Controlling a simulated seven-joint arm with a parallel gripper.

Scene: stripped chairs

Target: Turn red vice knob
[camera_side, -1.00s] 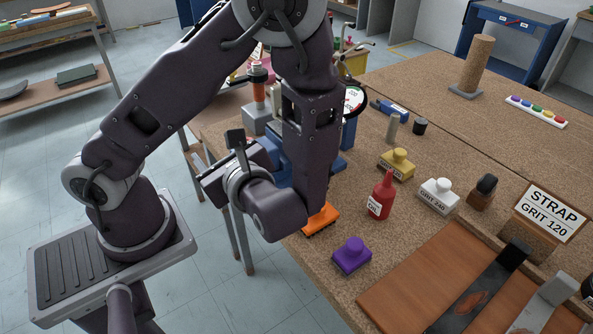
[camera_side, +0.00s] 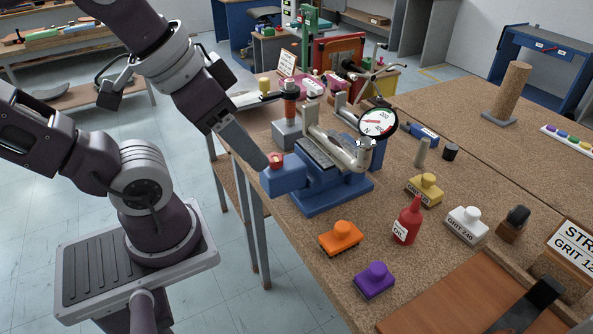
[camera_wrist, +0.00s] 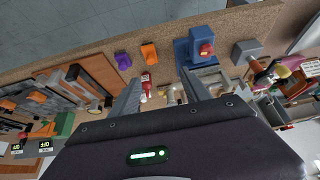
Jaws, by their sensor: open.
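The blue vice (camera_side: 330,192) stands on the cork bench near its left edge. Its red knob (camera_side: 276,159) sits on the vice's left end. In the wrist view the vice (camera_wrist: 183,50) and red knob (camera_wrist: 206,49) lie past the tip of my right-hand finger, not between the fingers. My gripper (camera_side: 262,163) comes down from the upper left, its fingertip overlapping the picture beside the knob; I cannot tell whether they touch. In the wrist view my gripper (camera_wrist: 160,77) has its fingers wide apart, with nothing held between them.
A round dial (camera_side: 378,122) stands by the vice's right end. An orange brush-like block (camera_side: 340,237), a purple one (camera_side: 375,280) and a red oil bottle (camera_side: 408,220) stand in front. A grey block with an orange-red part (camera_side: 289,130) is behind the vice.

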